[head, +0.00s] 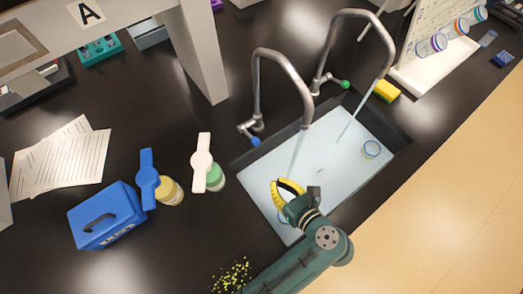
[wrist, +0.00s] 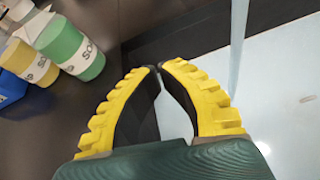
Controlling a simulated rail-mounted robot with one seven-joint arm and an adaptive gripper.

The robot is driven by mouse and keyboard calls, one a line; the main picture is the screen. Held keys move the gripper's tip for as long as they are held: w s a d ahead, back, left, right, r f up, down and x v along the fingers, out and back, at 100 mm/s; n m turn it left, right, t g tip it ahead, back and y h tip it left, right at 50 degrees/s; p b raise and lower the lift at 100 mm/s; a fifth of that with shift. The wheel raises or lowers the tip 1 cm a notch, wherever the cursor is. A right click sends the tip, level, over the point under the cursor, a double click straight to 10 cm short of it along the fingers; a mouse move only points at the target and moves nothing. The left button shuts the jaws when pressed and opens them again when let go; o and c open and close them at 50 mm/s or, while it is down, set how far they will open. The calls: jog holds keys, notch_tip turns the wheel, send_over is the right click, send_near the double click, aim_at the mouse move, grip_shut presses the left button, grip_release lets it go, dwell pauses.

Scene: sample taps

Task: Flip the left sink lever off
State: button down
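The left sink tap (head: 256,95) is a tall curved metal spout at the back left of the sink. Its lever (head: 249,132) has a blue tip and sits at the tap's base, pointing to the front. A thin water stream (head: 297,152) falls from this spout, and a stream also shows in the wrist view (wrist: 238,45). My gripper (head: 280,182) is over the sink's front left part, in front of the lever and apart from it. In the wrist view the yellow fingers (wrist: 158,67) meet at their tips with nothing between them. The lever is not visible there.
The right tap (head: 335,45) has a green-tipped lever (head: 345,84) and a stream. A yellow sponge (head: 387,91) lies behind the sink.

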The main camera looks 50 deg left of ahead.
jog(key=b, duration=0.2)
send_near(248, 135)
notch_tip(248, 135, down, 5)
jog(key=a, duration=0.2)
jog(key=shift+s+a+f, duration=0.25)
jog(key=shift+s, duration=0.05)
jog(key=shift+r+p, duration=0.2)
jog(key=shift+p, duration=0.15)
jog(key=shift+r+h+p, duration=0.3)
jog(key=shift+h+p, duration=0.1)
jog(key=shift+p, duration=0.75)
